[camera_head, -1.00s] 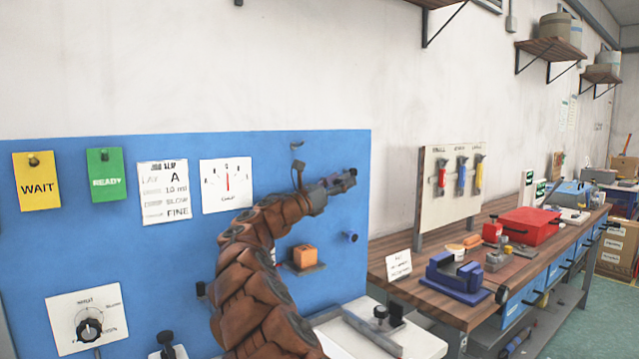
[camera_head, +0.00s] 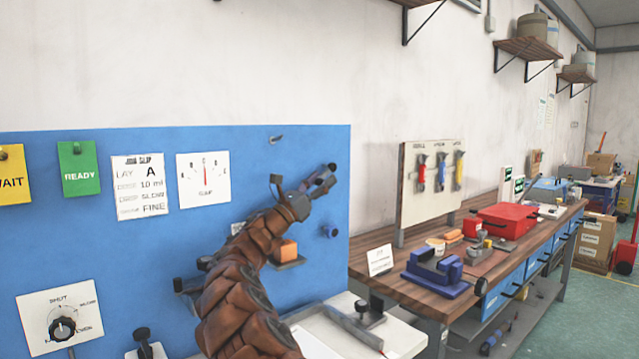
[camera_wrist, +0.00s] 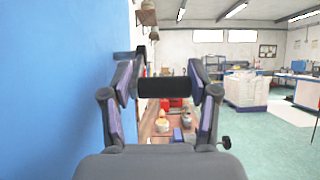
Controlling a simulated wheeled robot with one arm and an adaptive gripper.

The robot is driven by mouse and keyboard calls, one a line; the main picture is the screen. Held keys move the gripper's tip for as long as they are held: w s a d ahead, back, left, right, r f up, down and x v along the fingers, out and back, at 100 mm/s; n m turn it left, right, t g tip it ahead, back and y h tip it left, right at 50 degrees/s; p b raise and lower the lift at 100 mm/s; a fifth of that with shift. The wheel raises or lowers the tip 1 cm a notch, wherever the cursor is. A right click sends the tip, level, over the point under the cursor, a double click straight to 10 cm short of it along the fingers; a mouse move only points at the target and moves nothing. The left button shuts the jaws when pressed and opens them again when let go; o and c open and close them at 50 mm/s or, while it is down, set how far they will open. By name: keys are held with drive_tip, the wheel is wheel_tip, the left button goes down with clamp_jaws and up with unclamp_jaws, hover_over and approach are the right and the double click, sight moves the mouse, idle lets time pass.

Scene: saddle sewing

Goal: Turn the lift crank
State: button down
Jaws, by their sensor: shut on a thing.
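My gripper (camera_head: 316,184) is in front of the right part of the blue board (camera_head: 120,265). In the wrist view its two fingers (camera_wrist: 163,90) are shut on a dark cylindrical handle (camera_wrist: 165,88), which lies crosswise between them. I take this to be the lift crank's handle. In the head view the black end (camera_head: 333,167) of what I hold shows at the fingertips. The rest of the crank and its mount are hidden or cannot be made out.
An orange block (camera_head: 287,250) sits on a small ledge below my gripper, near a blue knob (camera_head: 329,231). A wooden bench (camera_head: 400,285) with a blue fixture (camera_head: 436,275) and a red box (camera_head: 505,220) stands to the right. Green floor (camera_head: 600,315) is open beyond it.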

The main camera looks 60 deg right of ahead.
drive_tip(key=shift+c, duration=2.4)
unclamp_jaws()
drive_tip(key=shift+s+r+g, duration=0.2)
drive_tip(key=shift+s+g, duration=0.2)
drive_tip(key=shift+s, duration=0.25)
drive_tip(key=shift+o, duration=0.2)
drive_tip(key=shift+w, duration=0.2)
drive_tip(key=shift+w, duration=0.2)
wheel_tip(320, 180, up, 10)
drive_tip(key=shift+f, duration=0.1)
